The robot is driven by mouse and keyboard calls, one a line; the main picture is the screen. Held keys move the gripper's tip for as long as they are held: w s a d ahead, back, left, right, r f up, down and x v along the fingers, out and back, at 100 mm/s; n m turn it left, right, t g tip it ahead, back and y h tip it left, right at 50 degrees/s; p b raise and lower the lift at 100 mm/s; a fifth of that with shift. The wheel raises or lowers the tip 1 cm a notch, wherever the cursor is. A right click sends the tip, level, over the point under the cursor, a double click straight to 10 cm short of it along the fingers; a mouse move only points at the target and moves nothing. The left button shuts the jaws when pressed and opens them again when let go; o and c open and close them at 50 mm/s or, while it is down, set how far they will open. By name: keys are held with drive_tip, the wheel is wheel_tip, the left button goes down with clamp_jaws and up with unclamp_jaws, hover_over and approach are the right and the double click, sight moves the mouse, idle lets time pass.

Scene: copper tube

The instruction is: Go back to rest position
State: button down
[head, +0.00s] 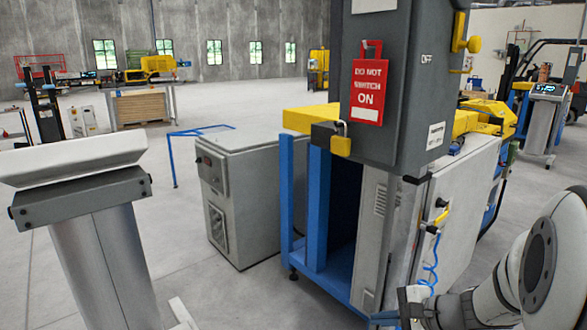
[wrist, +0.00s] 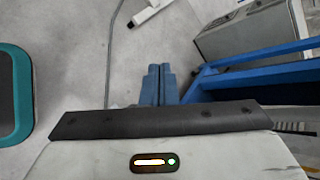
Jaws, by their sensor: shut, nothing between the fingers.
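My gripper (wrist: 161,72) shows in the wrist view as two blue fingers held together, with nothing between them. It points out over the grey floor, clear of any contact that I can see. In the head view my white and grey arm comes in at the lower right corner, and its end is cut by the bottom edge. It is low in front of the grey machine cabinet (head: 462,215); the exact gap cannot be told.
A grey box with a red "do not switch on" tag (head: 369,92) and a padlock (head: 340,145) stands close ahead. A blue frame (head: 317,210) and a grey cabinet (head: 226,200) are beside it. A silver pedestal (head: 103,265) is at left. Open floor lies between.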

drive_tip(key=s+a+r+n+g+h+p, duration=0.3)
drive_tip(key=s+a+r+n+g, duration=0.25)
drive_tip(key=s+n, duration=0.3)
drive_tip(key=s+d+r+n+t+h+p, duration=0.1)
drive_tip(key=s+d+r+n+h+p, duration=0.1)
drive_tip(key=s+r+n+h, duration=0.2)
drive_tip(key=s+n+h, duration=0.1)
drive_tip(key=n, duration=0.1)
drive_tip(key=shift+s+r+n, duration=0.35)
